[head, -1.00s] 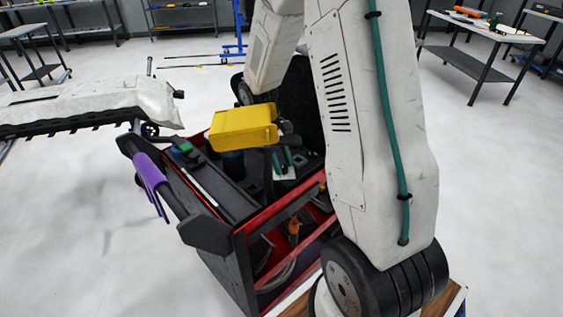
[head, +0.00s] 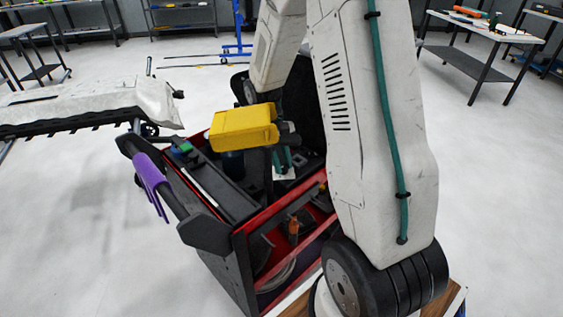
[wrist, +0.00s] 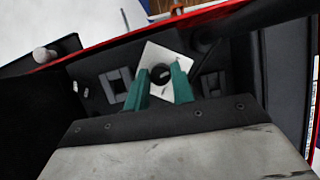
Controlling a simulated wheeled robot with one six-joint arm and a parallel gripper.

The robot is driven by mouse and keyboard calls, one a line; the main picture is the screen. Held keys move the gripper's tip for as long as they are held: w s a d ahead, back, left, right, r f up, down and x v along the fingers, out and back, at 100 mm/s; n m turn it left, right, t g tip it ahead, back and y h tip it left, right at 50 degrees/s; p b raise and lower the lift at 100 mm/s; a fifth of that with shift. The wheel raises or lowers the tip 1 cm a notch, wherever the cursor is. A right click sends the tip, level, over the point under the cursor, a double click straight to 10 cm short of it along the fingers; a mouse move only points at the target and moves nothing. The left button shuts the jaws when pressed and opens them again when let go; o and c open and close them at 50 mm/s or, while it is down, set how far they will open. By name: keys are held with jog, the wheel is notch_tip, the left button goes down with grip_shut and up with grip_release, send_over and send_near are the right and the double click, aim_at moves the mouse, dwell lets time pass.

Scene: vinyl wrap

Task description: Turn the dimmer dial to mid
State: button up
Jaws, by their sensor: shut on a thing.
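The dimmer dial (wrist: 160,74) is a small dark round knob on a white square plate (wrist: 153,54). The plate sits in the dark top of the cart, and it appears rotated in the wrist view. My gripper (wrist: 163,75) has two teal fingers, one on each side of the dial, and is shut on it. In the head view my gripper (head: 283,160) reaches down to the white plate (head: 285,174). The dial itself is hidden there. Its exact setting is too small to read.
In the wrist view, dark rectangular fittings (wrist: 115,87) flank the plate.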

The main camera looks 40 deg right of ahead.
jog(key=m+y, duration=0.1)
jog(key=m, duration=0.1)
jog(key=m+y, duration=0.1)
jog(key=m, duration=0.2)
jog(key=shift+d+t, duration=0.2)
jog(key=shift+t, duration=0.1)
jog(key=shift+s+m+t+y, duration=0.1)
jog(key=shift+m+t+y, duration=0.45)
jog(key=shift+m, duration=1.75)
jog(key=o, duration=0.7)
jog(key=shift+v, duration=3.95)
jog(key=shift+d+f, duration=0.1)
